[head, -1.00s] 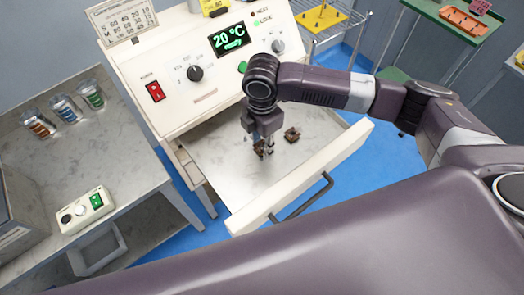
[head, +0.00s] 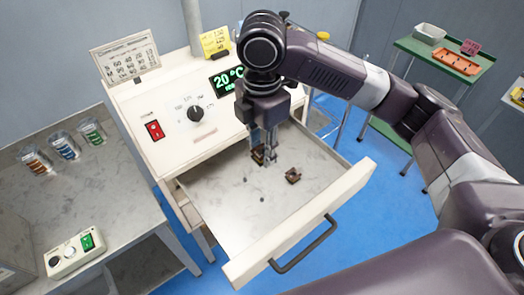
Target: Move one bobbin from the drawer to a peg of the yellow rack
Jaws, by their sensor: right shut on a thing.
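My right gripper (head: 264,158) points down over the open drawer (head: 215,205) and is shut on a small dark brown bobbin (head: 257,155). The fingers partly hide this bobbin, which appears held above the drawer floor. Another brown bobbin (head: 293,175) lies on the drawer floor to the right of the gripper. The yellow rack is hidden behind my right arm, so its pegs cannot be made out. My left gripper is not in view.
The drawer's front panel with a dark handle (head: 305,245) sticks out toward me. The cream machine (head: 150,105) stands behind the drawer. A grey table (head: 100,190) with several cups is at left. A green table (head: 430,55) with an orange tray (head: 456,62) is at back right.

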